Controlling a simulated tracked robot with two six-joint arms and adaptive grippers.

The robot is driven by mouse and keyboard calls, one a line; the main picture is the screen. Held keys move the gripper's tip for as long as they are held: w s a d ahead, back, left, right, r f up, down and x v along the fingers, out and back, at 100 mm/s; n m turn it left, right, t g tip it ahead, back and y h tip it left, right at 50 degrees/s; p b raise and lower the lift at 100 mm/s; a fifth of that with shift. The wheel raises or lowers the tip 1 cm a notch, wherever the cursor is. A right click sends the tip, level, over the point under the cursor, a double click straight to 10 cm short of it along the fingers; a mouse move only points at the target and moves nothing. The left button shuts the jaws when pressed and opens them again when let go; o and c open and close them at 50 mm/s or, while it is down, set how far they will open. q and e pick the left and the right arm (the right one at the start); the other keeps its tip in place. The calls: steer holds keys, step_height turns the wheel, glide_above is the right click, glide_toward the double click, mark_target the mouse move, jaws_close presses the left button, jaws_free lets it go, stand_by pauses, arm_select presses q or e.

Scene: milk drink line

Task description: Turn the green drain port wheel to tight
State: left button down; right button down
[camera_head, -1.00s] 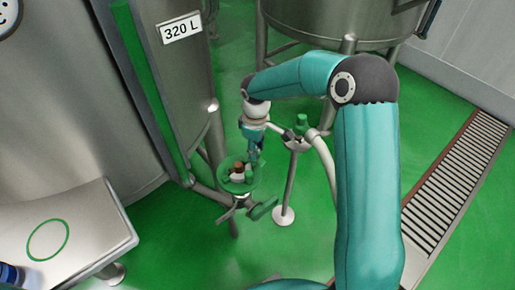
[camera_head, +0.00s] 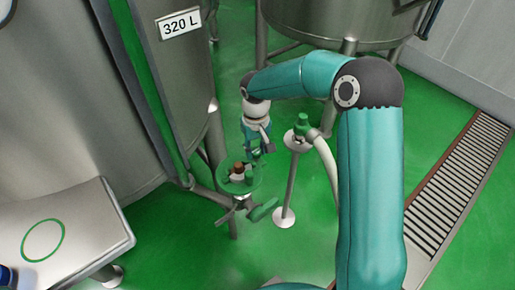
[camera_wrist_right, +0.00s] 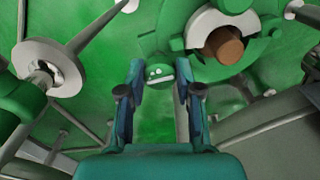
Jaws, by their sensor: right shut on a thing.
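The green drain port wheel (camera_head: 257,187) is low beside the tank's leg, with a pale hub and a brown centre. It also shows at the upper right of the wrist view (camera_wrist_right: 277,50). My right gripper (camera_head: 256,160) is at the wheel's far right edge. In the wrist view, its fingers (camera_wrist_right: 159,75) are either side of a small round green knob (camera_wrist_right: 158,72) at the wheel's edge, shut on it. The finger contact is partly hidden. My left gripper is not in view.
A stand with a round plate and green cap (camera_head: 302,124) and a pale hose (camera_head: 326,158) is close right of the gripper. A steel tank (camera_head: 170,75) is left of the wheel, a steel table (camera_head: 90,225) at lower left. Green floor is clear in front.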

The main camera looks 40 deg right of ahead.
mark_target(256, 150)
steer(key=shift+w+r, duration=0.15)
steer(key=shift+w, duration=0.05)
steer(key=c, duration=1.1)
jaws_free()
steer(key=shift+c, duration=0.2)
steer(key=o, duration=0.4)
steer(key=shift+s, duration=0.1)
steer(key=shift+c, duration=0.2)
step_height(256, 150, up, 12)
steer(key=shift+f, duration=0.2)
